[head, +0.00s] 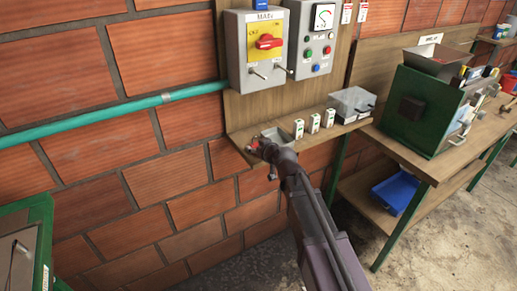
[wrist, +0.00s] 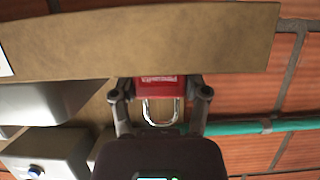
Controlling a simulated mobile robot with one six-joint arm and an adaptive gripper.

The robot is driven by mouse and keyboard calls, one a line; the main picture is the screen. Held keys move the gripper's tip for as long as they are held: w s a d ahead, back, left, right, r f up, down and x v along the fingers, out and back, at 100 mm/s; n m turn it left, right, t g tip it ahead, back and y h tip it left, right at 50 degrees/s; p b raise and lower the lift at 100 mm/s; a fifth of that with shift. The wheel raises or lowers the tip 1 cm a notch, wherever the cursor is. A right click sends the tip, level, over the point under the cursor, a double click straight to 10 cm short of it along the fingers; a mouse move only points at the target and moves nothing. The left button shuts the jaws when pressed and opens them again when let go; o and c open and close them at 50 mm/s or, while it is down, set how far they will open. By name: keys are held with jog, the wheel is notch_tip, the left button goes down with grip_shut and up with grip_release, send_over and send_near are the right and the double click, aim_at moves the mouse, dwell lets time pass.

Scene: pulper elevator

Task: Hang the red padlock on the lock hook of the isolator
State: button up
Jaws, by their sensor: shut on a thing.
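The red padlock (wrist: 158,82) is between the two fingers of my gripper (wrist: 160,92) in the wrist view. Its silver shackle points down in that picture, toward the palm. In the head view my gripper (head: 256,149) is at the left end of the shelf, with a little red of the padlock showing; whether the padlock touches the shelf cannot be told. The isolator (head: 239,70) is a grey box on the board above, with a red handle (head: 267,43) on a yellow plate. Small metal hooks (head: 258,74) stick out below the plate.
A grey control box (head: 315,40) stands right of the isolator. A teal pipe (head: 110,112) runs along the brick wall to the left.

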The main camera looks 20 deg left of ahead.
jog(key=shift+r, duration=0.1)
notch_tip(320, 180, up, 10)
jog(key=p, duration=1)
jog(key=shift+w, duration=0.1)
dwell(1.4)
jog(key=s+d+r+p, duration=0.2)
jog(key=d+r+p, duration=0.1)
jog(key=r+p, duration=0.4)
jog(key=s+d+r+p, duration=0.3)
jog(key=r+p, duration=0.4)
jog(key=shift+d, duration=0.25)
jog(key=shift+a, duration=0.1)
